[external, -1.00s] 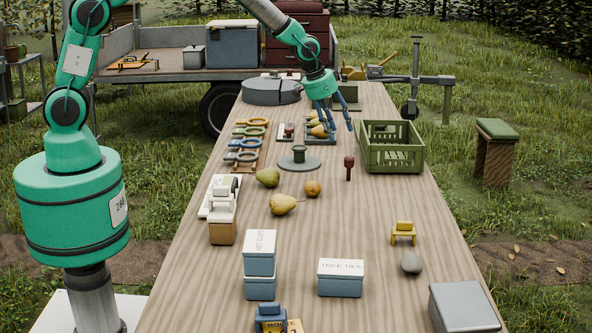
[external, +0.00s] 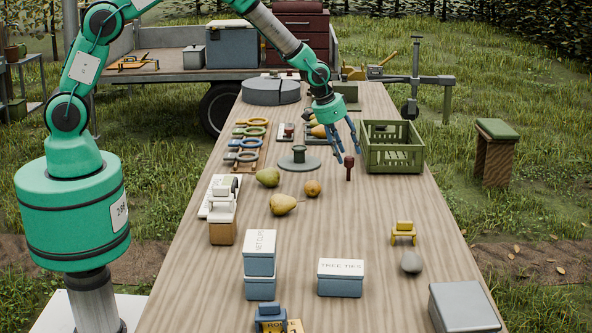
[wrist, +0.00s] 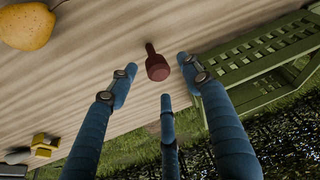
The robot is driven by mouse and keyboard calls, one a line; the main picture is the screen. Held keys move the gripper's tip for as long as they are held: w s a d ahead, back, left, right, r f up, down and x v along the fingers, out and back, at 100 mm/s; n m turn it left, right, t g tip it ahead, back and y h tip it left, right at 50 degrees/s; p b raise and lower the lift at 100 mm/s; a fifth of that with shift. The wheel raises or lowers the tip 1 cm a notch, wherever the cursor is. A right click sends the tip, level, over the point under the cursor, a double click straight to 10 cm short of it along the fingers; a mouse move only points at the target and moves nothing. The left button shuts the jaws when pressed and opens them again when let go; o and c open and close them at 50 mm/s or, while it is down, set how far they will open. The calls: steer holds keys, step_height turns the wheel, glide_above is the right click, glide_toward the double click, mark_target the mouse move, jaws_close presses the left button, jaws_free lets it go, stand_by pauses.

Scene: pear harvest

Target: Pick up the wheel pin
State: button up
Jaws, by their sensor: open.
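The wheel pin (external: 349,167) is a small dark red pin with a thick head, standing on the wooden table just left of the green crate. In the wrist view the wheel pin (wrist: 157,64) lies ahead of my fingertips, roughly between them, with its head toward the camera. My gripper (external: 347,157) has blue fingers and is open and empty, just above and beside the pin's head. In the wrist view my gripper (wrist: 156,82) shows its fingers spread apart, and I see no clear contact with the pin.
The green slatted crate (external: 395,159) stands close on the right. A grey disc with a post (external: 299,164) and several pears (external: 284,204) are to the left. The table (external: 372,225) in front of the pin is bare. A yellow stand (external: 403,234) is nearer the front.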

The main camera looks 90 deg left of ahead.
mark_target(348, 157)
stand_by(0.3)
steer(key=shift+b+x, duration=0.8)
steer(key=shift+x, duration=1.75)
steer(key=shift+d, duration=0.15)
steer(key=c, duration=1.2)
steer(key=shift+r, duration=0.15)
